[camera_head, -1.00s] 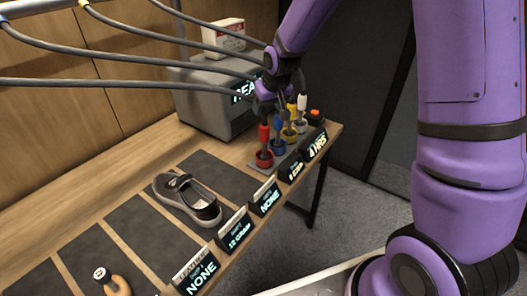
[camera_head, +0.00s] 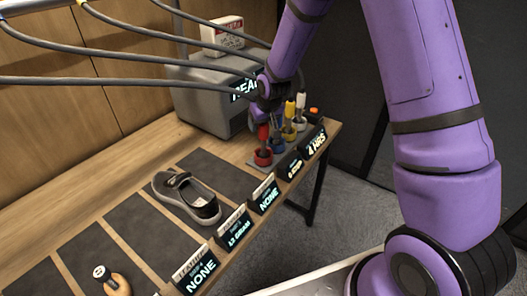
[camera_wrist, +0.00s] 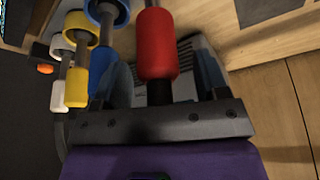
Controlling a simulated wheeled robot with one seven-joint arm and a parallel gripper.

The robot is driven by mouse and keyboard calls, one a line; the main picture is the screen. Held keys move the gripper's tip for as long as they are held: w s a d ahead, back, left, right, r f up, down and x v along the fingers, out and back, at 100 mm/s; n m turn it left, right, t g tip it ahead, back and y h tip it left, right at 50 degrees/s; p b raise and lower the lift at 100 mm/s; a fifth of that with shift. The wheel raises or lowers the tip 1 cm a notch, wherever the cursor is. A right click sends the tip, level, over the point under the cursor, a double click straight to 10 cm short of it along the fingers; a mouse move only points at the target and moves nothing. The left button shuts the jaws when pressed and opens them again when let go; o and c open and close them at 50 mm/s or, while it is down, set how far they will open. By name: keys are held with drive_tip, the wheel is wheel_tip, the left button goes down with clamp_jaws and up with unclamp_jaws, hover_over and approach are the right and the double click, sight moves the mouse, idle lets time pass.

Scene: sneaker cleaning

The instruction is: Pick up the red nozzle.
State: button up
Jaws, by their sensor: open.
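The red nozzle (camera_head: 263,134) stands upright in its red holder (camera_head: 263,158), at the near left end of a row of nozzles on the table. In the wrist view the red nozzle (camera_wrist: 157,45) lies between the two fingers of my gripper (camera_wrist: 163,68). The fingers are open, with a finger on each side and a visible gap at the right. In the head view my gripper (camera_head: 268,115) is right at the red nozzle and hides part of it. Contact is not clear.
The blue nozzle (camera_wrist: 106,65) is close beside the left finger. The yellow nozzle (camera_wrist: 77,82) and white nozzle (camera_wrist: 57,95) stand farther along. A grey machine (camera_head: 205,95) is behind. A shoe (camera_head: 187,197) lies on a dark mat at the left.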

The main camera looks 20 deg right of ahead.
clamp_jaws()
